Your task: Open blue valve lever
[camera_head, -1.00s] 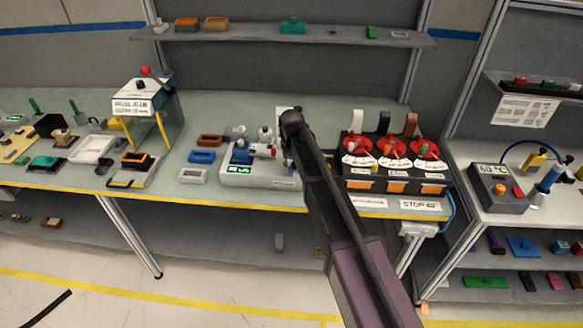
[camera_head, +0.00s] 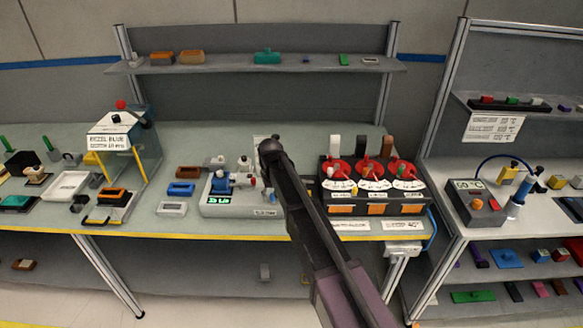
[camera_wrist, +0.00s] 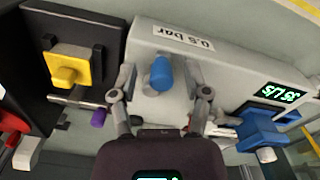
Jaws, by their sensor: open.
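A grey-white valve module (camera_head: 242,210) with a green display stands on the bench in the head view. In the wrist view the module's face (camera_wrist: 225,62) carries a "0.5 bar" label and a green display. A rounded blue lever (camera_wrist: 161,73) stands out from this face. My gripper (camera_wrist: 162,94) is open, with one finger on each side of the lever and its tips close to it. Whether either finger touches the lever I cannot tell. A larger blue part (camera_wrist: 262,130) sits beside the display. In the head view my arm hides my gripper and most of the lever's surroundings.
A dark panel with red round dials (camera_head: 372,170) stands right of the module. Small blue (camera_head: 182,188) and white (camera_head: 172,208) bins stand left of the module.

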